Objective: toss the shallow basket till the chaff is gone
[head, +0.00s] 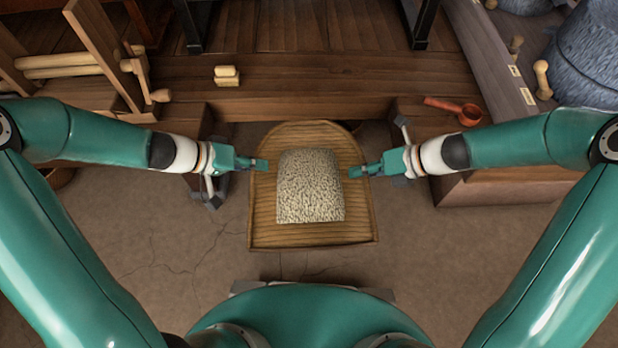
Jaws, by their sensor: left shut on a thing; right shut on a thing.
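The shallow basket (312,237) is woven, tan, rounded at the far end and straight at the near end. It is held between my two grippers over the floor. A speckled pale mound (310,187) lies in its middle; I cannot tell chaff from grain in it. My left gripper (262,164) is shut on the basket's left rim. My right gripper (356,172) is shut on its right rim. The fingertips partly cover the rim on both sides.
A wooden bench (290,84) runs behind the basket, with a small pale block (227,76) on it. A wooden frame (105,50) stands at the left. Bare floor (170,250) lies below.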

